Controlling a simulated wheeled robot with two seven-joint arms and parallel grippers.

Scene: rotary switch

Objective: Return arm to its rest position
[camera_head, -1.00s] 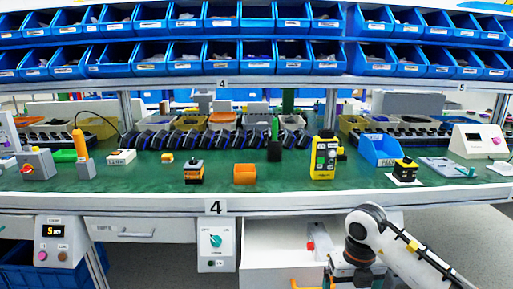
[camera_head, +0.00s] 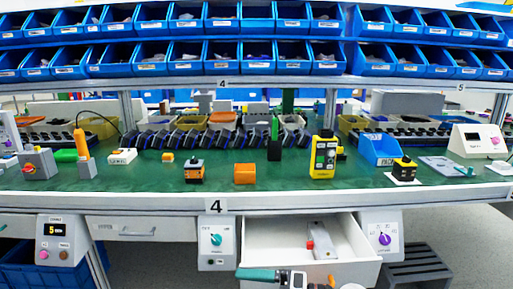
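Rotary switches sit on two white panels under the table edge. The teal knob (camera_head: 216,240) is on the middle panel, and the purple knob (camera_head: 384,239) is on the right panel, now in clear view. Parts of what seems to be my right arm and gripper (camera_head: 292,279) show at the bottom edge, in front of the open drawer. A teal piece (camera_head: 255,274) juts left from there; I cannot tell if it is a finger or a separate thing. The fingertips are not clear. My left gripper is not in view.
The white drawer (camera_head: 265,237) stands open and holds a grey and red item (camera_head: 318,240). A dark slatted stool (camera_head: 418,264) is at the lower right. The green tabletop (camera_head: 290,183) carries several boxes and devices. Blue bins line the shelves above.

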